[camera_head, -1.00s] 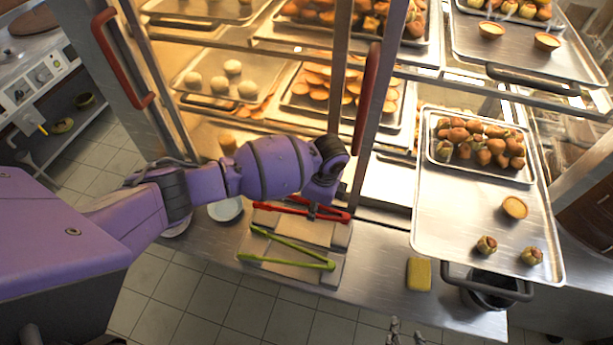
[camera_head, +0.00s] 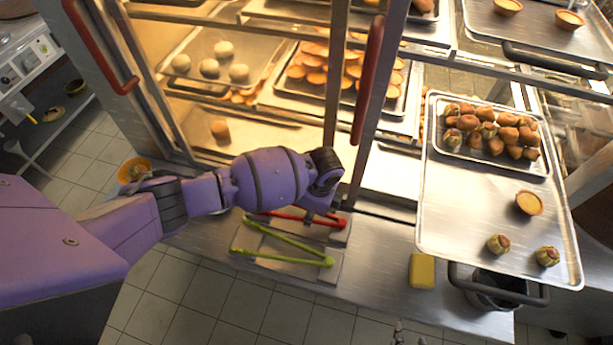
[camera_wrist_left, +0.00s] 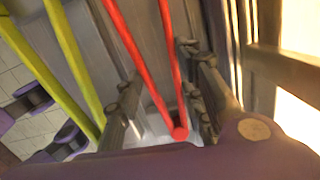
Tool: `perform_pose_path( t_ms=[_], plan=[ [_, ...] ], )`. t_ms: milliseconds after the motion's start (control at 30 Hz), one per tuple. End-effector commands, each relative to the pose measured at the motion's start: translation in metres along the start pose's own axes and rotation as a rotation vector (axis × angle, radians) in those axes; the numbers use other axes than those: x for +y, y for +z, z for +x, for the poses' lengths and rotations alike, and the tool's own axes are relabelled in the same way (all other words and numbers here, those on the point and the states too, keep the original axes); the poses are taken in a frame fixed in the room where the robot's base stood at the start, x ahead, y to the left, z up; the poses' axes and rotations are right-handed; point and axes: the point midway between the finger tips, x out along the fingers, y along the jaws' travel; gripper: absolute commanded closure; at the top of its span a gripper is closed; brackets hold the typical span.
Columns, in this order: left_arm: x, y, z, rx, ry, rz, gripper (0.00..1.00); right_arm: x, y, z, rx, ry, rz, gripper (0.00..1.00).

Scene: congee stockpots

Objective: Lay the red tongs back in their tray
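The red tongs (camera_head: 288,216) lie over the back part of the metal tongs tray (camera_head: 302,232) on the counter. The green tongs (camera_head: 285,258) lie spread in the front part. My left gripper (camera_head: 322,212) is low over the hinge end of the red tongs, its fingers mostly hidden by the wrist. In the left wrist view its fingers (camera_wrist_left: 160,75) stand apart on either side of the red tongs (camera_wrist_left: 146,66), with gaps visible. Whether the tongs lie fully flat is hard to tell. Small grey tips at the bottom edge may be my right gripper (camera_head: 408,336).
A yellow sponge (camera_head: 422,271) and a dark bin (camera_head: 495,290) are right of the tongs tray. A large tray of pastries (camera_head: 470,205) juts out at the right. The cabinet's upright with a red handle (camera_head: 368,85) stands close behind my left gripper.

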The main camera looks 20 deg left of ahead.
Motion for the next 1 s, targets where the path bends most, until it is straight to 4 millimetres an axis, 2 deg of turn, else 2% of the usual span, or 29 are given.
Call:
perform_pose_path(
  t_ms=[167,200,333,667,833,1000],
  plan=[
    [-0.002,0.000,-0.002,0.000,-0.004,0.000,0.68,0.000,0.000,0.000,0.000,-0.001,-0.003,0.61],
    [-0.002,0.000,-0.002,0.000,-0.004,0.000,0.59,0.000,0.000,0.000,0.000,-0.001,-0.004,0.61],
    [-0.002,0.000,-0.002,0.000,-0.004,0.001,0.43,0.000,0.001,-0.001,-0.002,-0.004,-0.008,0.61],
    [-0.002,0.000,-0.003,0.000,-0.003,0.001,0.43,-0.002,0.004,-0.001,-0.009,-0.008,-0.009,0.61],
    [-0.003,0.000,-0.022,0.001,-0.006,0.002,0.43,-0.002,0.003,-0.001,-0.007,-0.007,-0.008,0.61],
    [-0.003,0.000,-0.058,0.001,-0.008,0.002,0.43,-0.001,0.002,-0.001,-0.006,-0.006,-0.007,0.61]
  ],
)
